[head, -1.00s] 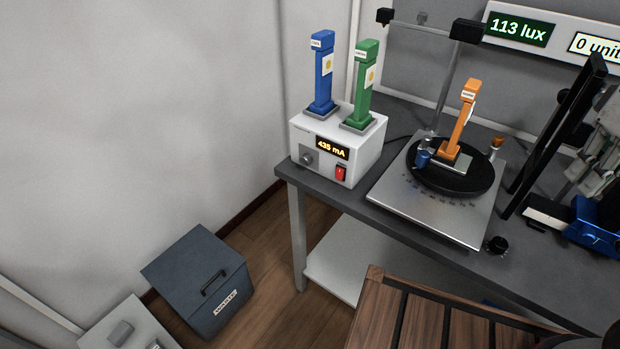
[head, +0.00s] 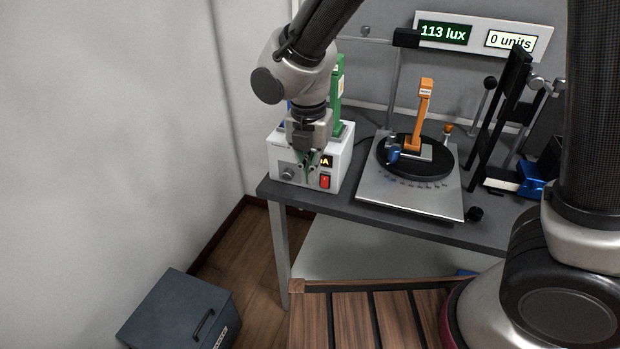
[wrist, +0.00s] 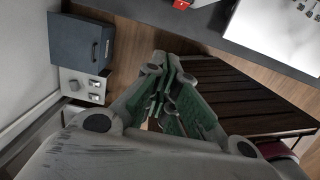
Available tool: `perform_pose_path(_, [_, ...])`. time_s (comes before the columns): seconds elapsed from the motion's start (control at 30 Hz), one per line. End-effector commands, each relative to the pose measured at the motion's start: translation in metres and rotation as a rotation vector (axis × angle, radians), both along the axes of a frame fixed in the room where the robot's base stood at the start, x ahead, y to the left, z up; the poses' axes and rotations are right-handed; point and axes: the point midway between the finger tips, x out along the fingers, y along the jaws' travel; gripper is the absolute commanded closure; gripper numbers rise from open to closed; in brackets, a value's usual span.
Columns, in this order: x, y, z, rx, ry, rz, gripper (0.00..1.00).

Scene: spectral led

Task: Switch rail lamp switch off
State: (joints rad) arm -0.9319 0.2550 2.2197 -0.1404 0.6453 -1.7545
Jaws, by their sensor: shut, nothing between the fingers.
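A white box (head: 341,172) stands at the left end of the grey bench. Its front carries a red rocker switch (head: 325,181), a grey knob (head: 287,174) and an amber display, mostly hidden and ending in "A". I cannot read which way the rocker is tipped. My gripper (head: 309,170) is shut and empty, hanging in front of the box face, just left of the red switch. A gap to the switch cannot be judged. In the wrist view my gripper (wrist: 172,68) shows its fingers together, and the red switch (wrist: 181,4) shows at the top edge.
A green post (head: 337,90) stands on the box; a blue one is mostly hidden behind my arm. To the right is a metal plate (head: 440,202) with a black turntable and orange post (head: 421,115). Displays read "113 lux" and "0 units". A dark bin (head: 180,312) stands on the floor.

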Motion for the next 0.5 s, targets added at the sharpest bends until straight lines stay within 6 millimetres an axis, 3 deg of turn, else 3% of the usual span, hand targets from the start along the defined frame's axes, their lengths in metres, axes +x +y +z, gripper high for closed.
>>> perform_pose_path(0.4, [0.006,-0.004,-0.084,-0.005,0.004,-0.005,1.0])
perform_pose_path(0.47, [0.007,-0.005,-0.095,-0.005,0.004,-0.004,1.0])
perform_pose_path(0.5, [0.016,-0.007,-0.093,0.0,0.0,-0.008,1.0])
